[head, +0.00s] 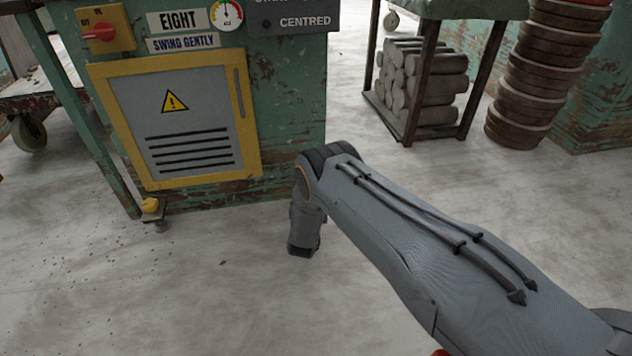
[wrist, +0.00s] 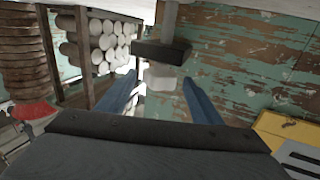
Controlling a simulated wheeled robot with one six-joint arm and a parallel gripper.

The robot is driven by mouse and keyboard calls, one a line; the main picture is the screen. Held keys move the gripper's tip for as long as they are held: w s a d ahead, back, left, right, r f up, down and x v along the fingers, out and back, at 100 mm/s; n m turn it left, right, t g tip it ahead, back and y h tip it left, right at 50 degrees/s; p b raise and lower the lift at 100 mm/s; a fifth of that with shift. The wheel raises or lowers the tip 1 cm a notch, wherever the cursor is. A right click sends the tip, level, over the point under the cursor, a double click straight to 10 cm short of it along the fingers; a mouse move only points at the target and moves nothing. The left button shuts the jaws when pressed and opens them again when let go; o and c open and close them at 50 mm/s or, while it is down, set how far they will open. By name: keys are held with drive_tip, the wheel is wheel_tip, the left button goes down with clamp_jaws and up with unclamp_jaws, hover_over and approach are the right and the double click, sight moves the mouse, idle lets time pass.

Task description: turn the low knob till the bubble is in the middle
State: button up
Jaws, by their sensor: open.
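In the wrist view a pale, whitish knob (wrist: 161,77) sits against a dark bracket (wrist: 160,53) with a grey post at the green machine's corner. My gripper (wrist: 159,80) is open, its two blue fingers apart on either side of the pale knob; I cannot tell whether they touch it. In the head view a yellow knob (head: 150,205) tops the foot at the machine's lower left. My arm hides the machine's lower right corner there, and the fingers do not show. I see no bubble in either view.
The green machine (head: 285,100) carries a yellow-framed panel (head: 175,115), a red switch (head: 103,32) and a dial (head: 227,13). A rack (head: 470,100) of pale rolls and a stack of brown discs (head: 535,85) stand to the right. The floor at lower left is clear.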

drive_tip(key=shift+s+a+p, duration=0.2)
drive_tip(key=shift+s+p, duration=0.55)
drive_tip(key=shift+s, duration=1.5)
